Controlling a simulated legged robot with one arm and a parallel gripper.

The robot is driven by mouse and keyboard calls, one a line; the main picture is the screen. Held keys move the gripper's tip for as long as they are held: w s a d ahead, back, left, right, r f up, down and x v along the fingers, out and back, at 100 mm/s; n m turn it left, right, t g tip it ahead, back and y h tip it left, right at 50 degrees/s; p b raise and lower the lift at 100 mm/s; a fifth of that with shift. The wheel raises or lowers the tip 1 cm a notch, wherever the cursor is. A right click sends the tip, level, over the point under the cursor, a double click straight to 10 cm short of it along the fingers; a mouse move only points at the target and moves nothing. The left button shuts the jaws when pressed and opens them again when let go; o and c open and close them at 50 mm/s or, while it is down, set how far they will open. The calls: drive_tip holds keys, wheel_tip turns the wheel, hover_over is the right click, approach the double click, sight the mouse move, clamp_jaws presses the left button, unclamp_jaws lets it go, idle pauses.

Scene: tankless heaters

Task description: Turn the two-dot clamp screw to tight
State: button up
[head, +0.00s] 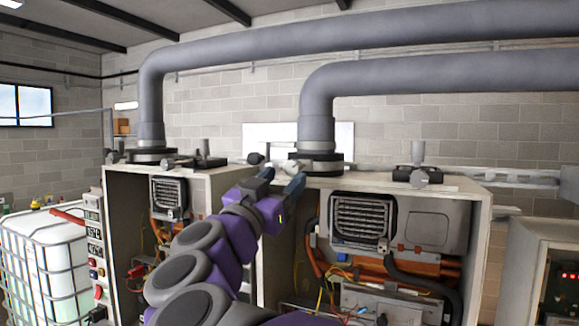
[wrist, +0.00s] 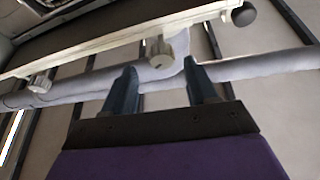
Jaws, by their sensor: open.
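My gripper (head: 281,177) is raised at the top front edge of the middle heater cabinet, in front of the grey pipe's dark collar (head: 318,163). Its two blue fingers are apart with nothing between them. In the wrist view my gripper (wrist: 161,66) points at a pale clamp screw knob (wrist: 166,50), which appears beyond and between the fingertips, apart from them. A second pale knob (wrist: 40,83) shows at the left, and a dark round knob (wrist: 243,14) at upper right. No dot marks can be made out, so I cannot tell which is the two-dot screw.
Another clamp (head: 418,175) sits on the right of the cabinet top, and one (head: 205,158) on the left cabinet. Large grey pipes (head: 350,38) run overhead. The open cabinet front shows hoses and a grille (head: 362,220). A caged white tank (head: 45,260) stands at left.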

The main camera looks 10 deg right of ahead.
sight(291, 170)
drive_tip(key=x, duration=0.4)
drive_tip(key=shift+w+d, duration=0.15)
drive_tip(key=shift+d, duration=0.1)
drive_tip(key=shift+w+r, duration=0.15)
drive_tip(key=shift+w, duration=0.25)
drive_tip(key=shift+a+r, duration=0.1)
drive_tip(key=shift+a, duration=0.3)
drive_tip(key=shift+d, duration=0.55)
drive_tip(key=c, duration=0.5)
drive_tip(key=shift+w+a, duration=0.1)
drive_tip(key=c, duration=0.5)
drive_tip(key=shift+c, duration=0.2)
